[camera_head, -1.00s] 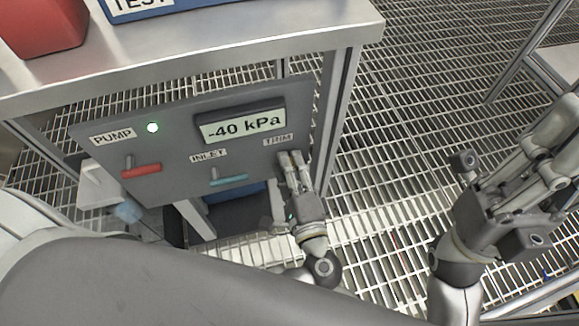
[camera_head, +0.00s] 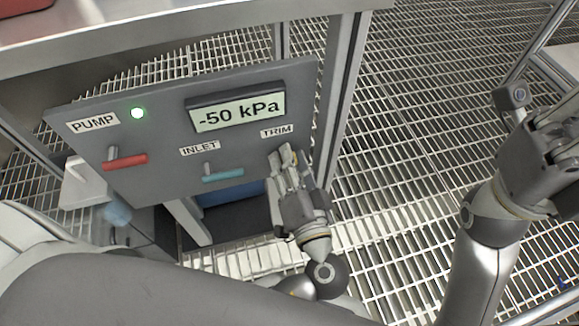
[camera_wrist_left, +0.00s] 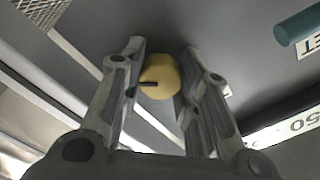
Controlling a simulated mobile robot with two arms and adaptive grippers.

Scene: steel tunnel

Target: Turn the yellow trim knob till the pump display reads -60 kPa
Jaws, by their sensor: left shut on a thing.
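The pump display (camera_head: 240,110) on the grey panel reads -50 kPa. The yellow trim knob (camera_wrist_left: 159,76) sits between the two fingers of my left gripper (camera_wrist_left: 160,85) in the left wrist view, with a dark mark on its left side. In the head view my left gripper (camera_head: 285,160) is shut on the knob below the TRIM label (camera_head: 277,131) and hides nearly all of it. My right gripper (camera_head: 545,120) is at the right, away from the panel and partly cut off; its fingertips are not clear.
Grating floor (camera_head: 400,130) lies open to the right.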

